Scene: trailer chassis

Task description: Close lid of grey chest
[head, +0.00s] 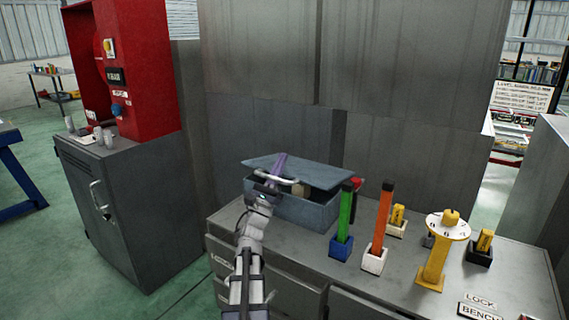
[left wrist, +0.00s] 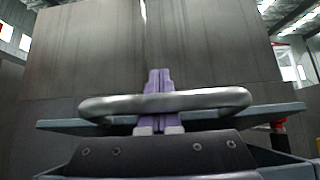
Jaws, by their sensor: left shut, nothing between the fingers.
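The grey chest (head: 302,212) sits at the left end of the grey bench. Its blue-grey lid (head: 318,170) is tilted, partly raised, with a dark gap at the front; the lid's edge also shows in the left wrist view (left wrist: 58,125). A silver curved handle (head: 258,173) is at the front of the lid; in the left wrist view the handle (left wrist: 215,98) crosses my fingers. My left gripper (head: 278,164) has purple fingers, pressed together with nothing between them, at the handle. Whether they touch it I cannot tell. My right gripper is not in view.
A green stick (head: 345,212) in a blue block and an orange stick (head: 382,222) in a white block stand right of the chest. A yellow stand with a round white top (head: 447,226) is farther right. Grey panels rise behind the bench.

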